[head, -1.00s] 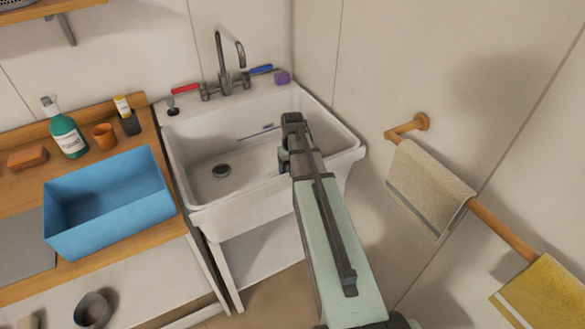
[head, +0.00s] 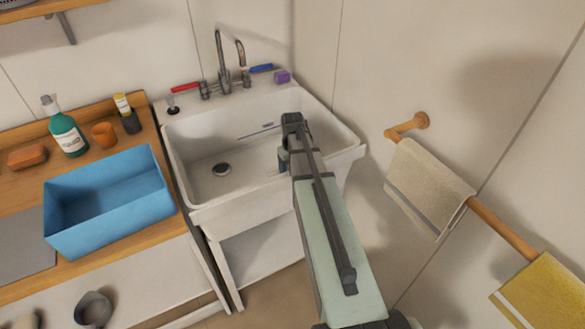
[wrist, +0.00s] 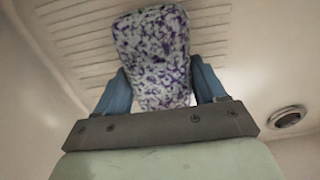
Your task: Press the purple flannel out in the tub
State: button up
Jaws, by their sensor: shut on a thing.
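The purple flannel (wrist: 153,50) shows in the wrist view as a folded pad, white with purple speckles. My gripper (wrist: 160,72) is shut on it, with one blue finger on each side of its lower part. Its far end sticks out over the ribbed face of the white sink tub (wrist: 70,48). I cannot tell whether the flannel touches the ribs. In the head view the tub (head: 190,152) looks empty of water, and my arm reaches over its right half.
A drain (head: 221,169) sits in the tub floor. The tap (head: 225,65) and a purple block (head: 282,76) stand at its back edge. A blue basin (head: 155,207), green bottle (head: 66,133) and orange cup (head: 104,135) are on the left counter. A towel (head: 425,185) hangs on the right wall.

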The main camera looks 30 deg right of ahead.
jog(key=shift+f, duration=0.45)
dwell(1.2)
jog(key=shift+r, duration=0.25)
dwell(3.8)
notch_tip(320, 180, up, 15)
dwell(1.4)
jog(key=shift+f, duration=0.1)
